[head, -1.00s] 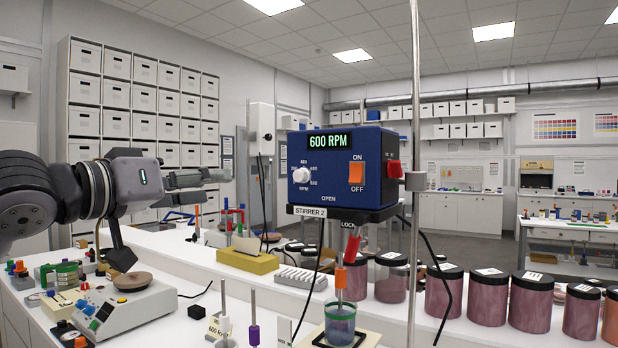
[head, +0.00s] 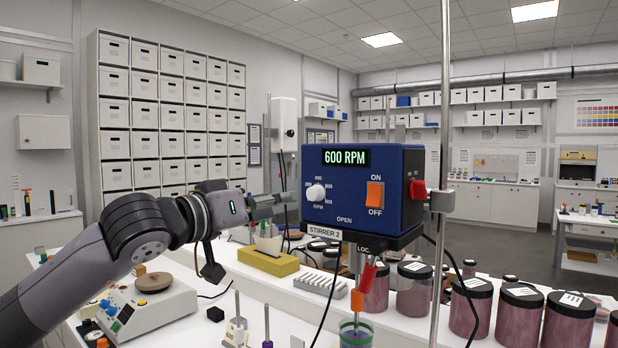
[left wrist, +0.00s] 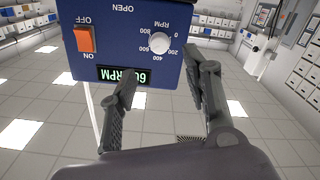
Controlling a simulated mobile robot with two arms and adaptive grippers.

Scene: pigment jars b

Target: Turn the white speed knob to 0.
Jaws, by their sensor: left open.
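The white speed knob (head: 315,192) is on the front of the blue stirrer box (head: 345,160), which is mounted on a metal post. Its display (head: 346,157) reads 600 RPM; the pointer position is too small to tell. My left gripper (head: 280,203) is just left of the knob, fingers pointing at it. In the left wrist view, which is upside down, the knob (left wrist: 158,43) lies ahead of the open fingers (left wrist: 163,75), roughly between them and apart from them. The display also shows there (left wrist: 123,76). My right gripper is not in view.
An orange on/off switch (head: 375,195) and a red knob (head: 418,189) are on the stirrer. Jars (head: 470,305) stand right, a hotplate (head: 145,308) left. A vertical rod (head: 445,100) stands beside the stirrer.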

